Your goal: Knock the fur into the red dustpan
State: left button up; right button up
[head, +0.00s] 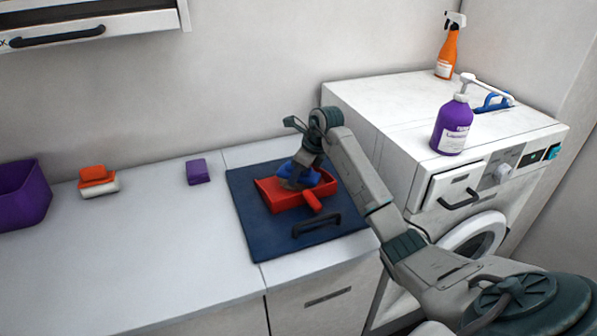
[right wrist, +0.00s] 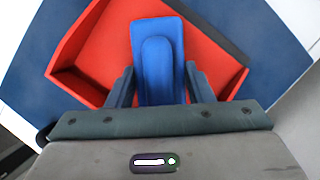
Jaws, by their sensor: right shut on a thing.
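The red dustpan (head: 277,200) lies on a dark blue mat (head: 257,241), its short handle toward the front right. My right gripper (head: 301,176) points down over the pan. It is shut on a blue tool (head: 320,178), perhaps a brush. In the right wrist view the blue tool (right wrist: 157,60) sits between the two fingers (right wrist: 157,88), above the red dustpan (right wrist: 105,45). I cannot tell whether the tool touches the pan. No fur can be made out; the tool's underside and part of the pan are hidden. My left gripper is not in view.
A black handle (head: 317,225) lies at the mat's front. Left on the counter are a purple block (head: 198,171), an orange-and-white block (head: 97,181) and a purple bin (head: 22,195). The white machine (head: 380,105) at right bears a purple pump bottle (head: 453,128) and an orange spray bottle (head: 447,52).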

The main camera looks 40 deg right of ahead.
jog(key=shift+r+p, duration=1.8)
jog(key=shift+r, duration=1.2)
